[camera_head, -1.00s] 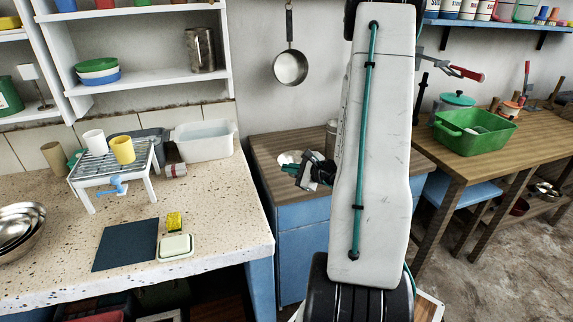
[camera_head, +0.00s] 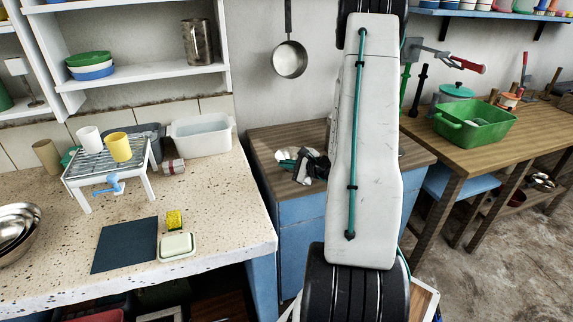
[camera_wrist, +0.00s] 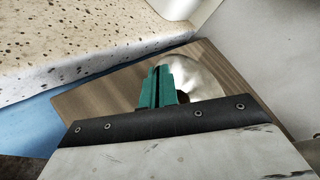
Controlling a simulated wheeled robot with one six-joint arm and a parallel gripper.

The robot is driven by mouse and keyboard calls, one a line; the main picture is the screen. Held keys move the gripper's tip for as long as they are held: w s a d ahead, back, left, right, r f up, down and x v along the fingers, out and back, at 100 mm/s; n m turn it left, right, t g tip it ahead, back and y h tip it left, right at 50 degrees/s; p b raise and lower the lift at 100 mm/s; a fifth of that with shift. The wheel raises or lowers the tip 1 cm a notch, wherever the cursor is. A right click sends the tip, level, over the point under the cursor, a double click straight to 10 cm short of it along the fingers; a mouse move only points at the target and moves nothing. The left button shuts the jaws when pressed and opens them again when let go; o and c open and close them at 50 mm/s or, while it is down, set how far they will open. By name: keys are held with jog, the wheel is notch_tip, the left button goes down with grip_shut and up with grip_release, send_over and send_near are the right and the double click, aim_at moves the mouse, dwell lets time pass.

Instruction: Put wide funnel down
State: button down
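The wide funnel (camera_wrist: 206,74) is a pale, shiny metal-like round shape at the far side of my fingers in the wrist view. In the head view it is a small whitish patch (camera_head: 287,154) over the wooden top of the blue cabinet, partly hidden by my gripper. My gripper (camera_wrist: 158,86) has green fingers close together, with only a thin dark gap, and they overlap the funnel's left edge. They look shut on its rim. The funnel is at or just above the wooden top (camera_head: 268,146); I cannot tell whether it touches.
Left of the cabinet, the speckled counter (camera_head: 215,215) carries a white tub (camera_head: 203,136) and a small rack (camera_head: 105,165) with two cups. A pan (camera_head: 290,60) hangs on the wall behind. A wooden table with a green basin (camera_head: 474,122) stands at the right.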

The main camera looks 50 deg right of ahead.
jog(key=c, duration=1.7)
grip_release()
jog(key=a+v, duration=0.1)
jog(key=v, duration=1.1)
jog(key=w+a+r+n+g+y, duration=0.2)
jog(key=a+r+n+g+y, duration=0.35)
jog(key=a, duration=0.65)
jog(key=w+a+r+n+g+y, duration=0.3)
jog(key=a+r+n, duration=0.45)
jog(key=a, duration=0.45)
jog(key=s+a+r+n+g+h, duration=0.2)
jog(key=s+a+r+n+g, duration=0.25)
jog(key=s+a+n, duration=0.4)
jog(key=s+a+r+n+h, duration=0.3)
jog(key=s+n+h, duration=0.2)
jog(key=s+h, duration=0.2)
jog(key=shift+s+r, duration=0.2)
jog(key=shift+s, duration=0.05)
